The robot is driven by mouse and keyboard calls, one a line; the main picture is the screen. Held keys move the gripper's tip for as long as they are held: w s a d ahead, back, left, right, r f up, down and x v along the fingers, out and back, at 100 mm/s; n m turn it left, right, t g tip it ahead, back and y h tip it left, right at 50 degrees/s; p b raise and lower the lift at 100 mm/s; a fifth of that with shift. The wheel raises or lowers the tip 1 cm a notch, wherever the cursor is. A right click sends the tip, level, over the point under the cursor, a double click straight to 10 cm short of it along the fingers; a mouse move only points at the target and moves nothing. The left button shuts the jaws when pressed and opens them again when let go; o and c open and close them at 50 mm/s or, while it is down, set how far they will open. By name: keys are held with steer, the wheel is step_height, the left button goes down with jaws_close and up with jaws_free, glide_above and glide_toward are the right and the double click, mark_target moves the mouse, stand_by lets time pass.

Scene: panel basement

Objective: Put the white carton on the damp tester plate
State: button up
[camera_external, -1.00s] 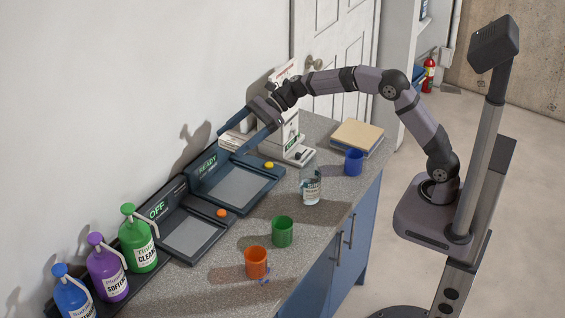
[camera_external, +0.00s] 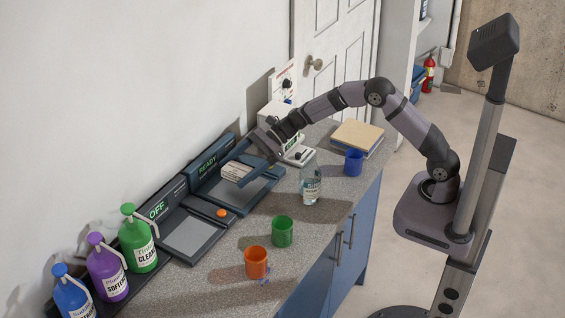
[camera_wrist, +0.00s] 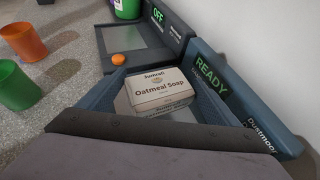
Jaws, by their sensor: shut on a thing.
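A white carton labelled "Oatmeal Soap" (camera_wrist: 161,86) is between the fingers of my gripper (camera_wrist: 160,98), which is shut on it. In the external view the carton (camera_external: 237,171) is over the plate of the device whose screen reads READY (camera_external: 208,163). My gripper (camera_external: 240,168) reaches down from the upper right. Part of the grey plate (camera_external: 246,194) shows below the carton. I cannot tell whether the carton touches the plate. The device's name is only partly readable in the wrist view, so I cannot confirm it as the damp tester.
A similar device reading OFF (camera_external: 190,236) is beside it. A green cup (camera_external: 282,232), an orange cup (camera_external: 257,263), a blue cup (camera_external: 353,162) and a clear bottle (camera_external: 311,187) stand along the counter. Pump bottles (camera_external: 138,240) are at the left. A white instrument (camera_external: 283,130) stands behind.

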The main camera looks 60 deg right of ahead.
steer(key=shift+f, duration=1.9)
steer(key=shift+f, duration=0.15)
steer(key=o, duration=1)
steer(key=v, duration=0.2)
steer(key=b+v, duration=0.1)
steer(key=v, duration=0.2)
steer(key=shift+d+r, duration=0.1)
steer(key=shift+r, duration=0.4)
step_height(320, 180, up, 6)
steer(key=shift+r, duration=0.15)
